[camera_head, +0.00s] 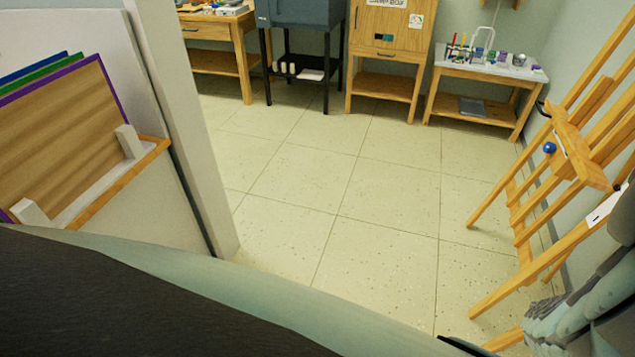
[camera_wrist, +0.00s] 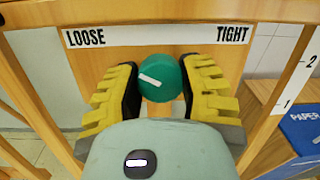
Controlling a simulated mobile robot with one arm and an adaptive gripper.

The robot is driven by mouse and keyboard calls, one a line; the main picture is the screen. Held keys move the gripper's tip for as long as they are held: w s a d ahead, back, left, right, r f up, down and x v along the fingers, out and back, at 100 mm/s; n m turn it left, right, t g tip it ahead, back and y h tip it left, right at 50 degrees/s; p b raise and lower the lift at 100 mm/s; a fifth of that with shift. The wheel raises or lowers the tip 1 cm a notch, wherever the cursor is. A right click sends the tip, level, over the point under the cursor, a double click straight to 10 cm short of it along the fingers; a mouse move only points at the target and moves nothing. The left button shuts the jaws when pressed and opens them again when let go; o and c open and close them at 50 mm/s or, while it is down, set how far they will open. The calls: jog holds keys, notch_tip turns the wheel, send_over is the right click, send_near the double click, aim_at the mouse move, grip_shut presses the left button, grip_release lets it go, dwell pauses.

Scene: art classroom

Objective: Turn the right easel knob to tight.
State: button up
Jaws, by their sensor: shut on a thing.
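A round green knob (camera_wrist: 162,78) with a white pointer line sits on the wooden easel board in the wrist view. Its line slants, with its upper-left end toward the LOOSE side. A white label strip (camera_wrist: 158,36) above it reads LOOSE at left and TIGHT at right. My gripper (camera_wrist: 160,84) has its black-padded yellow fingers on both sides of the knob, shut on it. The easel (camera_head: 520,215) stands at the right of the head view, with a blue knob (camera_head: 549,148) on it. The green knob and my fingertips cannot be made out there.
A blue box (camera_wrist: 302,128) marked PAPER stands at the right of the wrist view. In the head view, a drying rack with boards (camera_head: 70,130) is at left and a side table (camera_head: 480,70) at the back. The tiled floor (camera_head: 330,190) between is clear.

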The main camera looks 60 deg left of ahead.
jog(key=shift+a+m+b, duration=0.15)
jog(key=shift+m+b, duration=0.2)
jog(key=shift+m, duration=0.75)
jog(key=m+b, duration=0.1)
jog(key=m, duration=0.1)
jog(key=m+g, duration=0.1)
jog(key=m, duration=0.2)
jog(key=shift+g+b, duration=0.3)
jog(key=shift+b, duration=0.1)
jog(key=shift+m+g+b, duration=0.4)
jog(key=shift+m+b, duration=0.55)
jog(key=shift+m, duration=1.35)
jog(key=o, duration=1.2)
jog(key=shift+d, duration=0.25)
jog(key=shift+o, duration=0.2)
jog(key=shift+r, duration=0.1)
jog(key=shift+r, duration=0.1)
